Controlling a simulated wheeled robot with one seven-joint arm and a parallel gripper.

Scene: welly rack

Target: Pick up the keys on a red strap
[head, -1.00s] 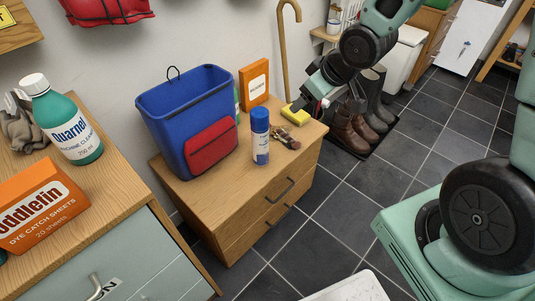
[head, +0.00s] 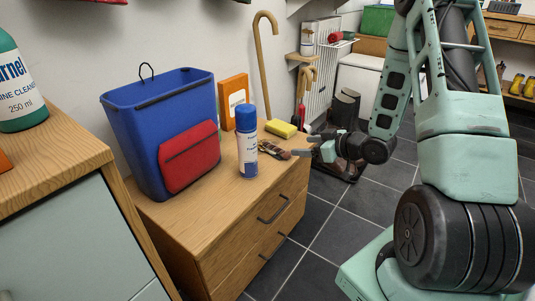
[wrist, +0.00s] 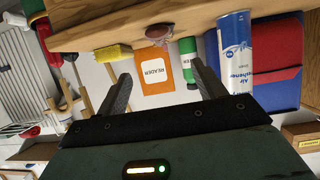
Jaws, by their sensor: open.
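A small, dark reddish-brown bundle (head: 274,149) lies on the wooden drawer unit near its right edge. It fits the keys on a red strap, but single keys are not clear. In the wrist view, which is upside down, the bundle (wrist: 160,30) shows ahead of the fingers, between the yellow sponge and the spray can. My gripper (head: 299,146) is open and empty, just right of the bundle, with its fingers pointing left towards it. Both fingers also show in the wrist view (wrist: 160,70), apart from the bundle.
A blue-and-white spray can (head: 248,150) stands close left of the bundle, and a yellow sponge (head: 281,128) lies behind it. An orange box (head: 234,97) and a blue bin (head: 165,130) with a red pouch (head: 189,157) stand further left. Floor is clear in front.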

